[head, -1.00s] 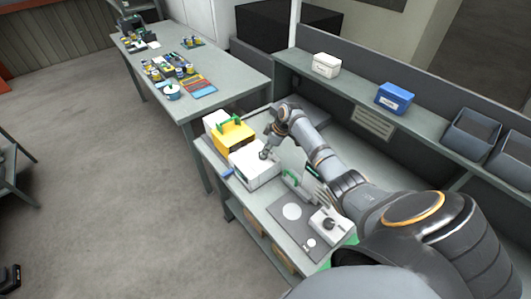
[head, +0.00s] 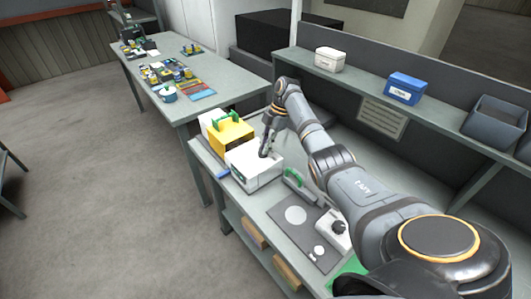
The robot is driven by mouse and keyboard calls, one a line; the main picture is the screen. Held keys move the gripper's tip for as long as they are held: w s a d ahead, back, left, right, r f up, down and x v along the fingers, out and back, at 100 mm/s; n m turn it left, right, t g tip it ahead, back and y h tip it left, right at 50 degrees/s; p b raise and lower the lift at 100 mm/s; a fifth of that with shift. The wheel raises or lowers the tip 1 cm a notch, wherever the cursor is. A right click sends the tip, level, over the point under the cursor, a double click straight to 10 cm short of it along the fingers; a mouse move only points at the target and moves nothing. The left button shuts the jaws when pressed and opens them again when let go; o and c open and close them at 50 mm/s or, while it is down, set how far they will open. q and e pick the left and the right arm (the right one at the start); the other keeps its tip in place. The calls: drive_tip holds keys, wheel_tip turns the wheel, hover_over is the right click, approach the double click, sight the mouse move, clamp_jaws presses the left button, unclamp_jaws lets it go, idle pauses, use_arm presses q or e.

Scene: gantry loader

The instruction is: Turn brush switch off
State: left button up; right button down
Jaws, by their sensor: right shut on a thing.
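A white box-shaped unit (head: 253,172) stands on the grey bench, in front of a yellow box (head: 232,137) with a green handle. My right gripper (head: 264,155) points down at the top of the white unit and is shut on a small part there, which looks like the brush switch. The fingers hide this part, so its setting cannot be told. My left gripper is not in view.
A green-handled fixture (head: 296,182), a grey plate with a white disc (head: 296,214) and a white unit with a dark knob (head: 335,229) stand nearer on the bench. A shelf behind holds a white box (head: 330,58) and a blue box (head: 406,88).

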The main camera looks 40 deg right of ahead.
drive_tip(key=shift+w+r+n+b, duration=0.15)
drive_tip(key=shift+w+n+b, duration=0.05)
drive_tip(key=shift+n+b, duration=0.5)
drive_tip(key=c, duration=1.4)
unclamp_jaws()
drive_tip(key=shift+s, duration=0.1)
drive_tip(key=v, duration=1.2)
drive_tip(key=shift+w, duration=0.2)
